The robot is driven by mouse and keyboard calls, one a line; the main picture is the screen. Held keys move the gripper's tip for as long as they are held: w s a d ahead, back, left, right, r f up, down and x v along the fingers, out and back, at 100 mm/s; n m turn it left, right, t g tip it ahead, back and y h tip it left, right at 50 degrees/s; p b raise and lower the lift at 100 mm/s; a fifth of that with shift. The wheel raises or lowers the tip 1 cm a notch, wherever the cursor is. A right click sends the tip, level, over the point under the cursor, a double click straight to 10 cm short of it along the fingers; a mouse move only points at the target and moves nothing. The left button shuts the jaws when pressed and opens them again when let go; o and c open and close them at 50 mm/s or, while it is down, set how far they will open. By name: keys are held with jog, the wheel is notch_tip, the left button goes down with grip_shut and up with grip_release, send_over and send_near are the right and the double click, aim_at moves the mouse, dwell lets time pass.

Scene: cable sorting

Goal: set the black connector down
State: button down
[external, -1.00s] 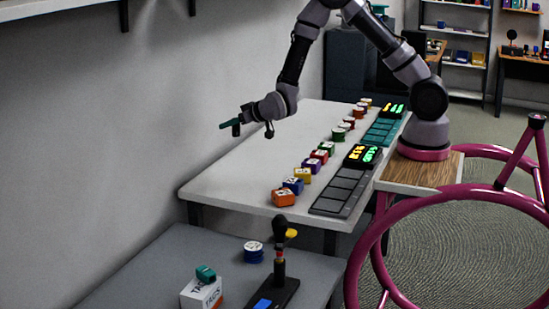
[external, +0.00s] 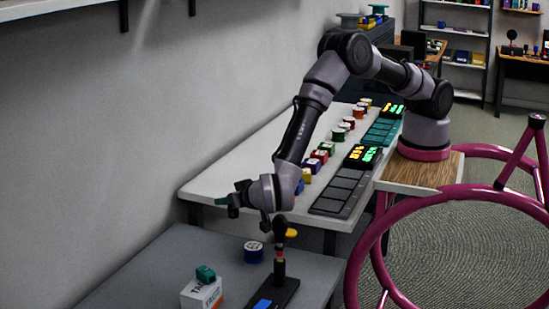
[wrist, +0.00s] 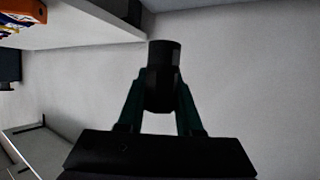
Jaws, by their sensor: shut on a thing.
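My gripper (external: 226,202) is shut on the black connector. In the wrist view the connector (wrist: 163,75) is a dark cylinder between the two teal fingers (wrist: 160,105), with its end sticking out past them. In the external view the gripper points left, in the air near the gap between the white table and the lower grey table. The connector is small and dark there and hard to make out.
The white table (external: 215,188) holds several coloured spools and trays with lit displays. The grey table (external: 155,262) holds a dark upright stand (external: 280,268), a blue spool (external: 253,252) and a white tags box (external: 201,294) with a teal item on top. The grey table's left part is clear.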

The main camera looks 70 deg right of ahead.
jog(key=shift+s+a+f, duration=0.5)
jog(key=shift+s+f, duration=0.15)
jog(key=shift+s, duration=0.1)
jog(key=shift+f, duration=8.5)
jog(key=shift+f, duration=0.35)
jog(key=shift+f, duration=0.25)
jog(key=c, duration=0.6)
grip_release()
